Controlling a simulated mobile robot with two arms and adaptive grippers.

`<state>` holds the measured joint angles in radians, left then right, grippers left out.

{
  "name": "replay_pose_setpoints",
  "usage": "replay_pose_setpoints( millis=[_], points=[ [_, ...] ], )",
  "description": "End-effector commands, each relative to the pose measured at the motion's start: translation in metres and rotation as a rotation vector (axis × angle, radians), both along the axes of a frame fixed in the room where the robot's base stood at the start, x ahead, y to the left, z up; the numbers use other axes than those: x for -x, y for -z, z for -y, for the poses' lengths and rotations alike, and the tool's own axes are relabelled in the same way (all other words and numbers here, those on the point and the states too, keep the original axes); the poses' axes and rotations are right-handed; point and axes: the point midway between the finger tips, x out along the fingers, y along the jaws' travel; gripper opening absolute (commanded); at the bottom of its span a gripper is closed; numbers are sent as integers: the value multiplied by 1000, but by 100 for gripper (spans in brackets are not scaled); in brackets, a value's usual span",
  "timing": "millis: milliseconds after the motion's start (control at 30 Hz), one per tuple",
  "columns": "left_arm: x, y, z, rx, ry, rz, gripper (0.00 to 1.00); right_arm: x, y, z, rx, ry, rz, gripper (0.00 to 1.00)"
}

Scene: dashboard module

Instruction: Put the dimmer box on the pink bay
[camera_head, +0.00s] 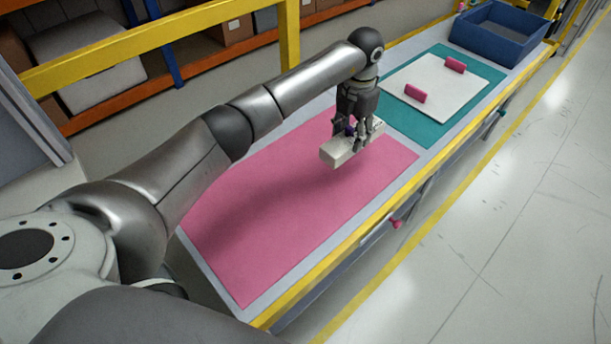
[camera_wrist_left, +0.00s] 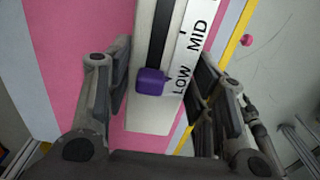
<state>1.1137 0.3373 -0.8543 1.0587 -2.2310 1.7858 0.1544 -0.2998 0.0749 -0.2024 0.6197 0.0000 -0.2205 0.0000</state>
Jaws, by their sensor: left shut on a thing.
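The dimmer box (camera_head: 340,153) is a pale off-white block. In the left wrist view the dimmer box (camera_wrist_left: 147,117) shows a dark slot, a purple slider knob (camera_wrist_left: 151,81) and a label strip reading LOW and MID. My left gripper (camera_head: 353,137) is shut on it, with a finger on each side in the left wrist view (camera_wrist_left: 163,85). The pink bay (camera_head: 290,215) is a flat pink mat on the bench, and the box is over its far part. I cannot tell for sure whether the box touches the mat. My right gripper is not in view.
Beyond the pink bay lies a teal mat (camera_head: 405,122) with a white panel (camera_head: 440,90) bearing two pink handles. A blue bin (camera_head: 500,35) stands at the far end. A yellow edge (camera_head: 365,245) runs along the bench's right side. Most of the pink bay is bare.

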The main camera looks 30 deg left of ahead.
Motion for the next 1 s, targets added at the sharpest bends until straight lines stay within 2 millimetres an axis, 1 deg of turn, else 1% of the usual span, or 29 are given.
replay_pose_setpoints(
  millis=[33,267,333,433,500,767,833,900,1000],
  points=[
    [10,3,-9,0,-1,-3,21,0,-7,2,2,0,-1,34],
    [50,26,-42,0,0,-4,21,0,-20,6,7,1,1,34],
    [60,45,-49,0,1,-5,21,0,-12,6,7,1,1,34],
    [70,62,-59,0,2,-3,21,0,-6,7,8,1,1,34],
    [76,70,-64,0,1,-2,21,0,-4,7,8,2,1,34],
    [84,84,-72,0,2,0,21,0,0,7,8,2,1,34],
    [89,92,-75,-1,2,-2,21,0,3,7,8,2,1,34],
    [89,104,-74,3,3,-1,21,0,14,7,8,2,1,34],
    [89,118,-74,2,2,-1,21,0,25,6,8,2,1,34]
  ],
)
